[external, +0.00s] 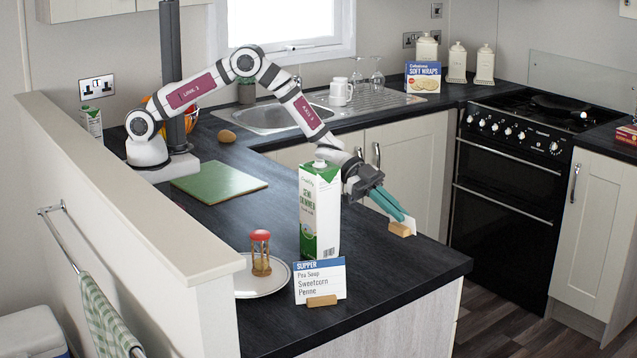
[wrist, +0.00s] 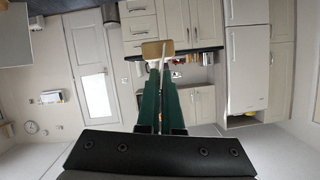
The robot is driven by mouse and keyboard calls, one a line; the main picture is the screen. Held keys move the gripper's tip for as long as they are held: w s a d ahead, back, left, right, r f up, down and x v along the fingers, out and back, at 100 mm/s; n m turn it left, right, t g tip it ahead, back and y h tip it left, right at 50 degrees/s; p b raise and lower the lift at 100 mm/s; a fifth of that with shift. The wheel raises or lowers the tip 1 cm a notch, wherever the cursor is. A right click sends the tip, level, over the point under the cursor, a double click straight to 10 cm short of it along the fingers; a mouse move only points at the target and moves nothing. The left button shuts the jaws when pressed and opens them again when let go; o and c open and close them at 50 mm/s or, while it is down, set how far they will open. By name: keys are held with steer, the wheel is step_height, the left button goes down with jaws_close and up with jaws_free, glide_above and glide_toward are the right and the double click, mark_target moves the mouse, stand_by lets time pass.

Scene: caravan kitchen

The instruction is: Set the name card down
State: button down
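The name card (external: 411,222) is a small white card in a wooden foot (external: 399,229). My gripper (external: 402,216), with its green fingers, is shut on the card, seen nearly edge-on. In the external view it is at the right edge of the dark worktop, right of the milk carton; I cannot tell whether the foot touches the surface. In the wrist view the wooden foot (wrist: 152,50) shows beyond the closed fingertips (wrist: 162,66), and the thin edge of the card stands between them. Any writing on the card is hidden.
A tall milk carton (external: 319,212) stands close left of my gripper. A green board (external: 219,182) lies behind. The worktop's front right corner (external: 420,275) is bare.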

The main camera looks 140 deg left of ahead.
step_height(320, 180, down, 9)
stand_by(0.3)
steer(key=c, duration=1.5)
jaws_free()
steer(key=shift+f, duration=0.2)
steer(key=o, duration=0.4)
steer(key=shift+r, duration=0.25)
steer(key=v, duration=1.2)
